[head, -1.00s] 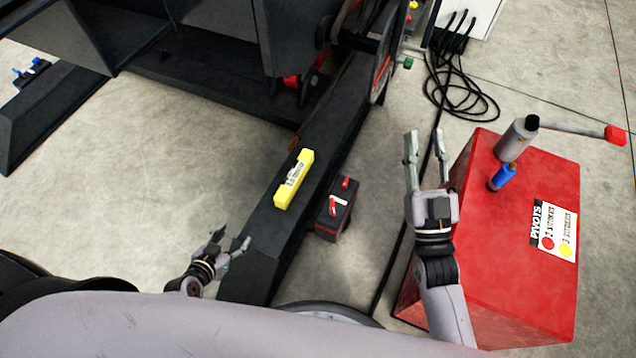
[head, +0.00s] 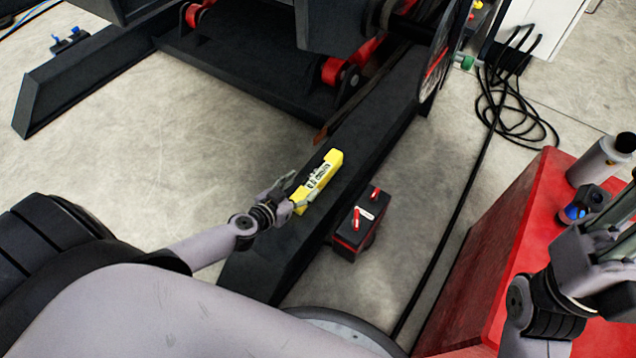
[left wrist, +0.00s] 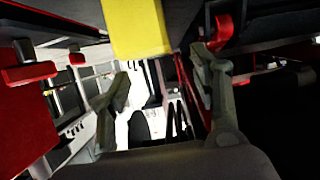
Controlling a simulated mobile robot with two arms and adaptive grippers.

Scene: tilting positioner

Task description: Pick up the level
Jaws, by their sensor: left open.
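The level is a yellow bar (head: 318,180) with a printed label, lying on the black beam of the positioner's base in the head view. Its yellow end (left wrist: 138,28) shows at the top of the left wrist view. My left gripper (head: 289,194) is at the near end of the level. In the left wrist view its two fingers (left wrist: 160,92) are spread with nothing between them, and the yellow end lies above and beyond them. My right gripper (head: 612,245) is at the right edge over the red box, partly cut off; its finger spacing is unclear.
The black beam (head: 290,235) runs from front to back under the level. A small black and red box (head: 357,222) stands on the floor beside it. A red box (head: 490,255) with a grey bottle (head: 598,160) is at the right. A black cable coil (head: 510,110) lies behind.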

